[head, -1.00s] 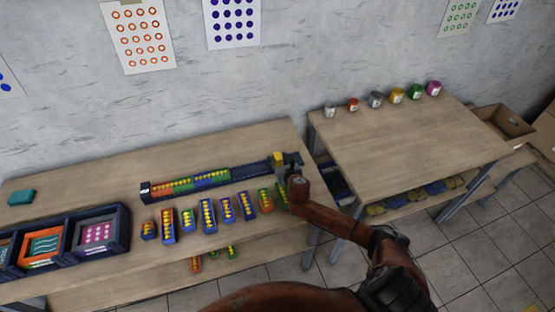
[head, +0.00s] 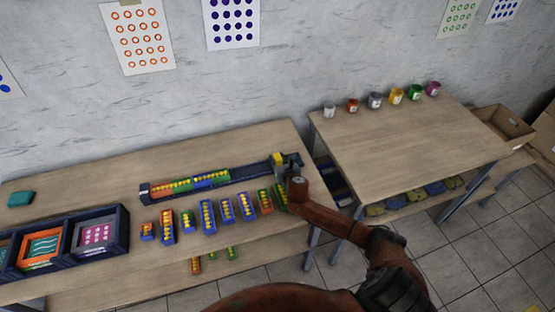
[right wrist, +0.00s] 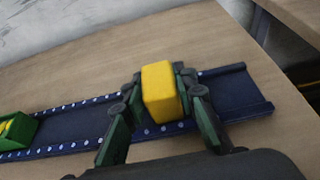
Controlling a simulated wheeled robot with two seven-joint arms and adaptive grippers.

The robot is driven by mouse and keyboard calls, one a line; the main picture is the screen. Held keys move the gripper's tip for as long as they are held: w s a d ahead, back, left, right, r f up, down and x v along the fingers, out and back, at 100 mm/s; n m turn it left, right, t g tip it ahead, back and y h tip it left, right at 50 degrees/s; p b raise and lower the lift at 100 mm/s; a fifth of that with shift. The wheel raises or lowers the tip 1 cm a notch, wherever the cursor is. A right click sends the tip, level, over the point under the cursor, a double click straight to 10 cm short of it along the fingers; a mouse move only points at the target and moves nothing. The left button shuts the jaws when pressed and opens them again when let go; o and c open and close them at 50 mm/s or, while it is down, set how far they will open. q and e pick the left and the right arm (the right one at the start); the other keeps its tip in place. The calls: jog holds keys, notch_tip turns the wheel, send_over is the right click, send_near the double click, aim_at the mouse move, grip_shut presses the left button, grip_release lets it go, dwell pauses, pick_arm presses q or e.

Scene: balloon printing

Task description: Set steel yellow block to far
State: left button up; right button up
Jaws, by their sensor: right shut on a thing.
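A plain yellow block (right wrist: 162,92) sits between the two dark fingers of my right gripper (right wrist: 160,95) in the right wrist view. The fingers are shut on its sides. The block is over the dark blue rail (right wrist: 240,93), near the rail's empty end; whether it touches the rail I cannot tell. In the head view the yellow block (head: 278,157) shows small at the right end of the rail (head: 240,172), partly hidden by my right gripper (head: 287,160). Orange, green and blue blocks with yellow dots (head: 190,184) fill the rail's left part. My left gripper is not in view.
A row of dotted blocks (head: 208,215) stands in front of the rail, its right end close under my right arm. A dark rack with printed plates (head: 124,232) is at the left. A second table (head: 400,140) holds several paint pots (head: 375,100) at its back edge.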

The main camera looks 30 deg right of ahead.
grip_shut()
jog(key=d, duration=0.2)
jog(key=s+d, duration=0.1)
jog(key=d, duration=0.2)
jog(key=s+d, duration=0.1)
jog(key=d, duration=0.2)
jog(key=shift+d+p, duration=0.15)
jog(key=shift+p, duration=0.25)
jog(key=shift+d, duration=0.1)
jog(key=o, duration=1.1)
grip_release()
jog(key=v, duration=1.2)
jog(key=shift+s+f, duration=0.1)
